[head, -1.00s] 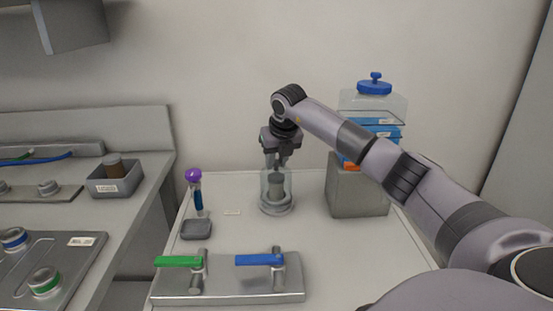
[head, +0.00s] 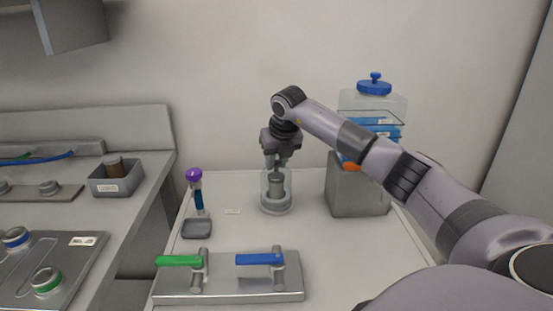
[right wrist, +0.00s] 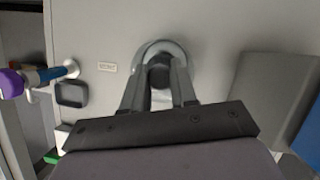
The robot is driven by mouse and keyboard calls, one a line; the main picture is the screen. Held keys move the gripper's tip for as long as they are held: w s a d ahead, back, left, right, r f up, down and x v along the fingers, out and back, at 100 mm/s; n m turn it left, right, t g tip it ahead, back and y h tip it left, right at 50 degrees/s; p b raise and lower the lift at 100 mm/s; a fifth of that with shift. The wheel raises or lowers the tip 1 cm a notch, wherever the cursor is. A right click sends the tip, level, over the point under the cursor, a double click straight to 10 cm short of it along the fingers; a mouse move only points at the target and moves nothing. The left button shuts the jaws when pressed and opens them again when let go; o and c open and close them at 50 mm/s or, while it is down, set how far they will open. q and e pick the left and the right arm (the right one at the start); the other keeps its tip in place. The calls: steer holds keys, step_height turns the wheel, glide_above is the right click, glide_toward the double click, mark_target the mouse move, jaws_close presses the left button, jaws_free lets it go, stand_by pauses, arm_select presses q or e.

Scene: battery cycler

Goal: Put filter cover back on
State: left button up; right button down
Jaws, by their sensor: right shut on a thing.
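The filter cover (head: 288,188) is a clear cylinder in the middle of the table. It stands upright around the grey filter (head: 276,186), on or very near the round base (head: 277,208); I cannot tell whether it is fully seated. My right gripper (head: 277,165) points down from above and is shut on the top of the cover. In the right wrist view the two fingers (right wrist: 160,88) reach toward the round base (right wrist: 168,48), and the clear cover is hard to make out. My left gripper is not in view.
A metal block with green (head: 179,261) and blue (head: 259,259) valve handles lies in front. A purple-topped tool (head: 196,190) and small grey tray (head: 196,229) stand left. A grey box (head: 357,190) with a clear blue-capped container (head: 374,100) stands right.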

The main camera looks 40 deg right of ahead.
stand_by(0.7)
steer(key=shift+c, duration=1.6)
jaws_free()
steer(key=shift+r+p, duration=3.3)
steer(key=shift+r, duration=0.2)
